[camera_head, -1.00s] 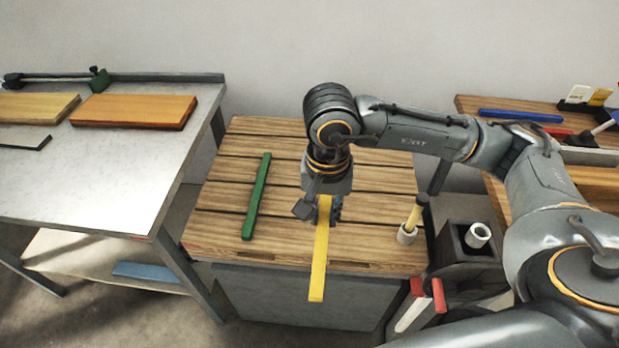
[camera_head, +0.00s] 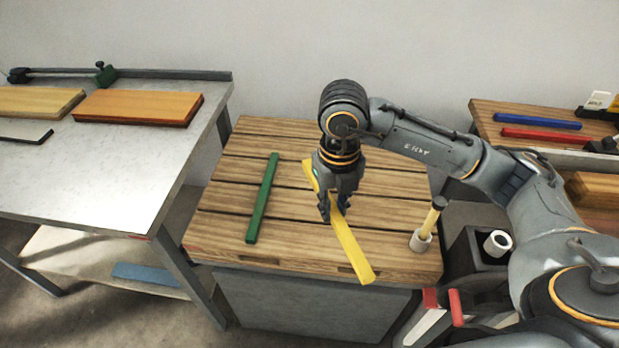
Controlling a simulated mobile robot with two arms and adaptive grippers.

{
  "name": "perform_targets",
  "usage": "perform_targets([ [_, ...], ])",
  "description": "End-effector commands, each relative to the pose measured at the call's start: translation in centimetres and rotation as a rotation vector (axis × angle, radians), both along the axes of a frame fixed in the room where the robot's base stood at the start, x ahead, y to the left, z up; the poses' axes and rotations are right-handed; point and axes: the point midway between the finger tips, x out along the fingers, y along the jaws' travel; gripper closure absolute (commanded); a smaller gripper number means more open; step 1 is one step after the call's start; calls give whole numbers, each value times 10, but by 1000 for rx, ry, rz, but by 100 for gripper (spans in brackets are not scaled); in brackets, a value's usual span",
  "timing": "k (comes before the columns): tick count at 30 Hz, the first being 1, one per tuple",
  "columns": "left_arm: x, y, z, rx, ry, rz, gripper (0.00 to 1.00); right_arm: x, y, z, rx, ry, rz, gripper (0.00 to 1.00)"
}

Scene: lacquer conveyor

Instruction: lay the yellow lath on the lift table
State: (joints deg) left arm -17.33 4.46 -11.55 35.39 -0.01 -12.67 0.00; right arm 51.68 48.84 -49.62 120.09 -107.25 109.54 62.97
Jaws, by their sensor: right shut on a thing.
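The yellow lath (camera_head: 352,246) is a long flat strip over the wooden slatted top of the lift table (camera_head: 225,222). My right gripper (camera_head: 334,212) points down and is shut on the yellow lath near its middle. The lath slants from upper left to lower right, and its near end reaches past the table's front edge. I cannot tell whether it touches the slats. A green lath (camera_head: 262,198) lies on the table to the left, apart from the yellow one. My left gripper is not in view.
A brush-like tool with a yellow handle (camera_head: 433,215) stands in a small holder at the table's right front. A metal bench (camera_head: 120,170) with boards is at left. A shelf with a blue lath (camera_head: 537,119) and a red lath (camera_head: 545,135) is at right.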

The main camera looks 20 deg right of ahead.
Motion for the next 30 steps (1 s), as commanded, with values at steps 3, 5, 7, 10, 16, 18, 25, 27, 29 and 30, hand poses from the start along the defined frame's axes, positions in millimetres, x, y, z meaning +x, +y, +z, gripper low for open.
perform_targets([
  [3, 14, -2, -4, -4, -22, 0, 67, 3, -3, -5, 1, 1, -234, 100],
  [5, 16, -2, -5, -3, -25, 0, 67, 4, -4, -6, 0, 2, -323, 100],
  [7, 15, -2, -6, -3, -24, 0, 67, 5, -5, -7, 1, 3, -402, 100],
  [10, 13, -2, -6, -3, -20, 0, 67, 6, -7, -8, 0, 4, -469, 100],
  [16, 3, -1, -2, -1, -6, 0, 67, 29, -30, -22, -1, 7, -500, 100],
  [18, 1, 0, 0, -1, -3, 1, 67, 41, -43, -29, -2, 7, -499, 100],
  [25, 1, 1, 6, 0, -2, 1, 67, 77, -78, -62, -1, 10, -494, 100],
  [27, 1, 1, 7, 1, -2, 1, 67, 85, -85, -75, 0, 9, -493, 100],
  [29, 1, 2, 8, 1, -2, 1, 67, 91, -91, -85, 0, 8, -493, 100],
  [30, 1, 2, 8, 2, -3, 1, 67, 94, -94, -90, -1, 7, -491, 100],
])
